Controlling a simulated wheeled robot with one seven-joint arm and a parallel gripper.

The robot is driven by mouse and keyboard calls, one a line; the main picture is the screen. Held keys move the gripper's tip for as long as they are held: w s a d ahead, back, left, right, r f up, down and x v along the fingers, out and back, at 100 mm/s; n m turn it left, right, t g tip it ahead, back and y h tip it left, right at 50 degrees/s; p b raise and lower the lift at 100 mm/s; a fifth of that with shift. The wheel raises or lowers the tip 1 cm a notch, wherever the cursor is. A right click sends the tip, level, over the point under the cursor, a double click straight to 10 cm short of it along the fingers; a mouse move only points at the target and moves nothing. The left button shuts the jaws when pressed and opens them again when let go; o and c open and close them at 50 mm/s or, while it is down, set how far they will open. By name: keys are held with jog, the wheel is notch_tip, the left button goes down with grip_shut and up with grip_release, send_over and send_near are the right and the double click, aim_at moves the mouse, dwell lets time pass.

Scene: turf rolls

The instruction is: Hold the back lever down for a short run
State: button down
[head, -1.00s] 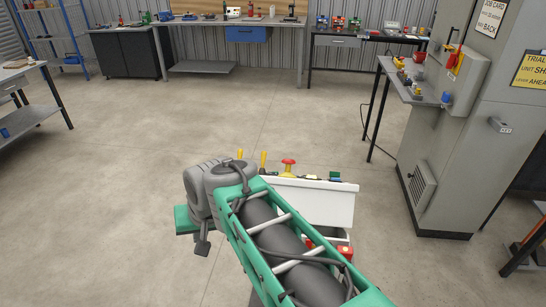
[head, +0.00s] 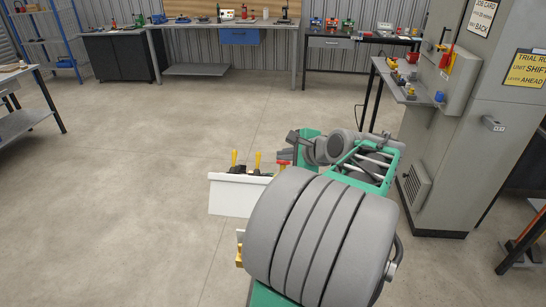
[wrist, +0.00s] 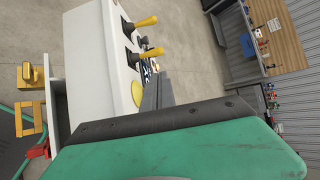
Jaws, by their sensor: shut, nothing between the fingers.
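Two yellow-handled levers, a left one (head: 234,157) and a right one (head: 257,160), stand upright on a white console. They also show in the wrist view, one farther from my fingers (wrist: 146,22) and one nearer (wrist: 152,53). I cannot tell which is the back lever. My gripper (head: 281,155) is shut and empty, just right of the right lever in the head view. In the wrist view its grey fingers (wrist: 156,80) reach close to the nearer lever. I cannot tell whether they touch it. A yellow disc (wrist: 137,94) lies beside the fingers.
The white console (head: 235,195) is partly hidden by my arm. A grey cabinet (head: 460,130) with a side shelf stands at the right. Workbenches line the back wall (head: 225,25). The floor (head: 120,180) to the left is clear.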

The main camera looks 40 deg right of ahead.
aim_at(258, 161)
jog(key=p+x, duration=0.1)
jog(key=x, duration=0.8)
jog(key=shift+w+f, duration=0.1)
jog(key=shift+w, duration=0.1)
